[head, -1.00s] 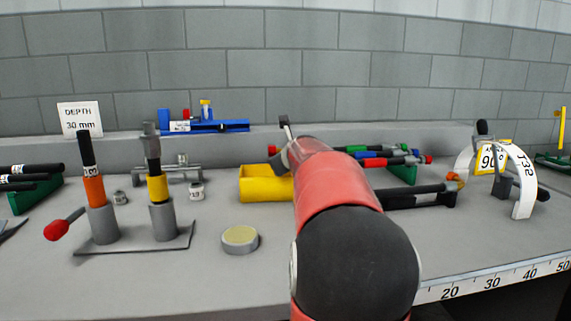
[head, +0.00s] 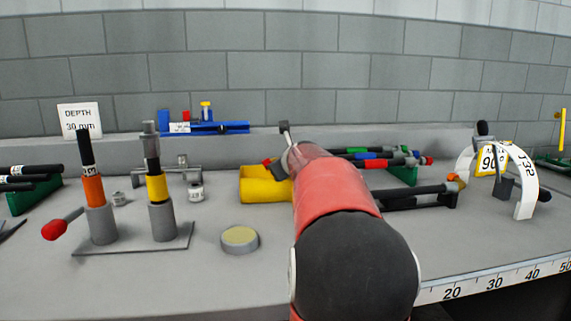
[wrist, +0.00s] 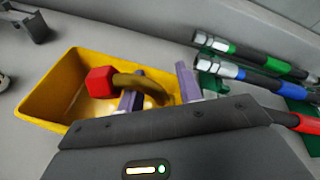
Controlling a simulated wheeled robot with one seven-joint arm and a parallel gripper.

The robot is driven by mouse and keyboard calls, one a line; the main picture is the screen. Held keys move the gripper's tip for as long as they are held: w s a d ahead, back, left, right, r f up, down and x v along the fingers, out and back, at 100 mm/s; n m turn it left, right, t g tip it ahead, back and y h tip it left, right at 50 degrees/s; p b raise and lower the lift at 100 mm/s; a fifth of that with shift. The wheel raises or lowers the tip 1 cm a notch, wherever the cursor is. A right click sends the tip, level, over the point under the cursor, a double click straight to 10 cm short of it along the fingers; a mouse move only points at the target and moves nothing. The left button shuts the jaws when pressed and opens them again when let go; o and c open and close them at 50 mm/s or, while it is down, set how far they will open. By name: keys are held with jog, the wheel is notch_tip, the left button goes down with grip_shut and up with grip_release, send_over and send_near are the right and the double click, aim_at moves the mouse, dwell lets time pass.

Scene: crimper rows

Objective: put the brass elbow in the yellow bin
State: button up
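The brass elbow (wrist: 158,88) is a curved brass tube with a red end (wrist: 100,82). In the wrist view its bend passes over the left fingertip and its brass end lies between my two purple fingers. My gripper (wrist: 160,90) appears closed around that end. The red end points left over the yellow bin (wrist: 48,97). In the head view the red end (head: 267,162) shows by the bin's back rim, and the yellow bin (head: 262,192) is partly hidden by my red arm. The lower part of the elbow is hidden.
Green racks with coloured tubes (head: 385,162) lie just right of the bin. A round grey tin (head: 240,240) stands in front of it. A plate with two upright posts (head: 130,238) is on the left. A white arch (head: 522,180) stands at the right.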

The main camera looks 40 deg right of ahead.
jog(key=shift+r+p, duration=0.55)
jog(key=shift+r, duration=0.15)
jog(key=b+v, duration=0.2)
jog(key=v, duration=1)
jog(key=shift+f, duration=0.1)
jog(key=o, duration=1.4)
jog(key=shift+o, duration=0.2)
